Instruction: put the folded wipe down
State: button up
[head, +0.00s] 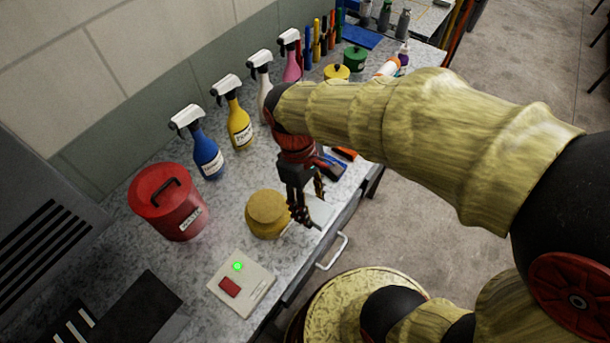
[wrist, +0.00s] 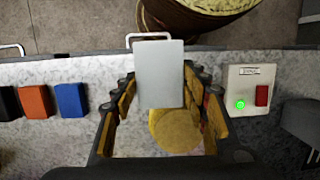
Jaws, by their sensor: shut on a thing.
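The folded wipe (wrist: 160,75) is a flat, pale grey-white rectangle between the fingers of my gripper (wrist: 160,85) in the wrist view. In the head view, the wipe (head: 321,211) shows as a pale patch beside my gripper (head: 308,203), near the front edge of the bench (head: 228,178). My gripper points down and is shut on the wipe. I cannot tell how high the wipe is above the bench. The fingers partly hide its sides.
A round yellow container (head: 267,211) stands close to the left of my gripper. A switch box (head: 242,283) with a green light and a red can (head: 170,202) are farther left. Spray bottles (head: 207,155) line the back. A drawer handle (head: 333,252) juts from the front.

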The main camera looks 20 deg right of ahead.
jog(key=w+d+f+b, duration=0.2)
jog(key=w+d+f, duration=0.15)
jog(key=w, duration=0.45)
jog(key=b, duration=0.2)
send_over(313, 191)
jog(key=f, duration=0.5)
jog(key=shift+a+f, duration=0.25)
jog(key=shift+a, duration=0.05)
jog(key=shift+w+d+f+b, duration=0.1)
jog(key=shift+w+f+b, duration=0.15)
jog(key=shift+f, duration=0.75)
jog(key=shift+w+d+f+b, duration=0.1)
jog(key=shift+f+b, duration=0.15)
jog(key=shift+f, duration=0.7)
jog(key=shift+f, duration=0.15)
jog(key=o, duration=1.5)
jog(key=shift+o, duration=0.3)
